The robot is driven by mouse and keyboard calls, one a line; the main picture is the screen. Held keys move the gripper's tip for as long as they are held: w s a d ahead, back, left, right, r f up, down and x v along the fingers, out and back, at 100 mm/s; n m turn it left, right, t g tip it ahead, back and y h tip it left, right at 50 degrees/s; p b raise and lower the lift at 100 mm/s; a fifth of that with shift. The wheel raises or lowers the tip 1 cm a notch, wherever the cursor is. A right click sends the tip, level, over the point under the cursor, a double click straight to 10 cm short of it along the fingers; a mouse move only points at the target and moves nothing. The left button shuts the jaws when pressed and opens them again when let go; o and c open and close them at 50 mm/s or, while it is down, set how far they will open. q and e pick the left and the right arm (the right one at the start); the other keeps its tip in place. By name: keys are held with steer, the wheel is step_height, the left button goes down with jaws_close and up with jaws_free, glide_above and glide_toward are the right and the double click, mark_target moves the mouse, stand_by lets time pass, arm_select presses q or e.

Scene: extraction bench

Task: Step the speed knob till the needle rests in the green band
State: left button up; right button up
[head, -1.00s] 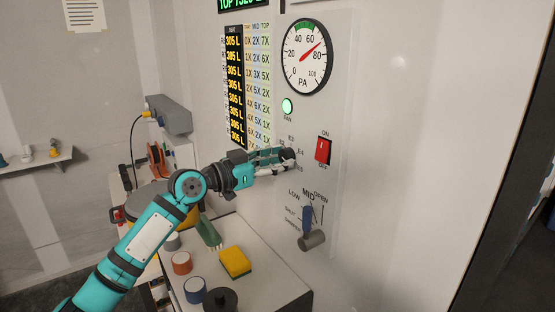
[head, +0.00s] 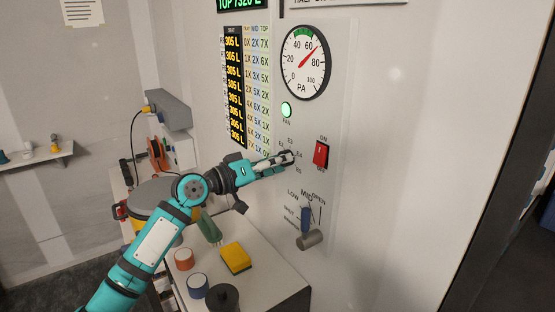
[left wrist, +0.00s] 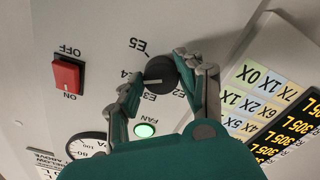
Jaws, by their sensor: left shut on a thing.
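The dark round speed knob (left wrist: 160,74) sits on the white panel, ringed by E labels, with a pale mark pointing toward the E4 side in the left wrist view. My left gripper (left wrist: 160,68) has its fingers on either side of the knob, shut on it. In the head view my left gripper (head: 288,159) reaches the panel and mostly hides the knob. The round PA gauge (head: 304,80) is above. Its red needle points up right, between 60 and 80, right of the green band (head: 303,33). My right gripper is not in view.
A red switch (head: 321,154) is right of the knob, and a lit green FAN lamp (head: 286,110) is above it. A grey lever handle (head: 310,240) sticks out below. A yellow sponge (head: 236,257) and several jars stand on the bench beneath my arm.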

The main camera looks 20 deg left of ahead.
arm_select(q)
steer(key=shift+r, duration=0.15)
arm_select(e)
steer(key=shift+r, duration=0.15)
arm_select(q)
steer(key=o, duration=1)
steer(key=shift+o, duration=0.8)
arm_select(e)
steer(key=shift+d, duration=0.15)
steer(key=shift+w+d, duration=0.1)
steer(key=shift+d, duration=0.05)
arm_select(q)
steer(key=v, duration=1.2)
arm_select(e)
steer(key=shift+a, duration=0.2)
arm_select(q)
steer(key=shift+a, duration=0.1)
